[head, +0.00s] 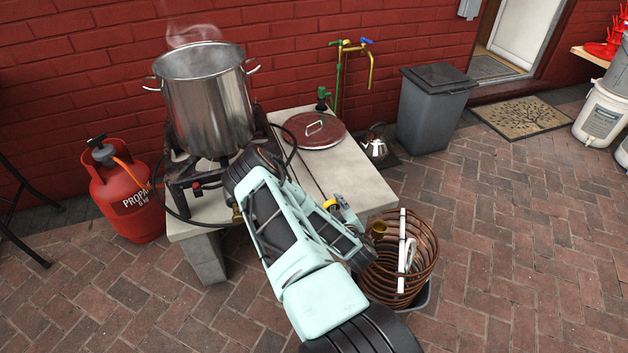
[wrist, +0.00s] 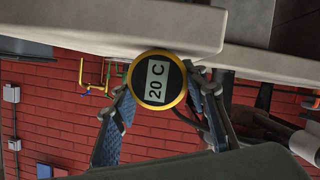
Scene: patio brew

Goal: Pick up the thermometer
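The thermometer (wrist: 157,82) shows in the wrist view as a round dark dial with a yellow rim, reading 20 C. Its dial is beside the edge of a pale slab. In the head view, the yellow rim of the thermometer (head: 331,204) shows near the right edge of the table. My gripper (wrist: 162,90) has its two fingers spread apart, one on each side of the dial. Whether the fingers touch it is not clear. My gripper also shows in the head view (head: 338,210), partly hidden by my arm.
The concrete table (head: 362,178) bears a steaming steel pot (head: 208,105) on a burner and a round lid (head: 313,130). A copper coil (head: 425,255) stands just right of my gripper. A red propane bottle (head: 127,195) is at left.

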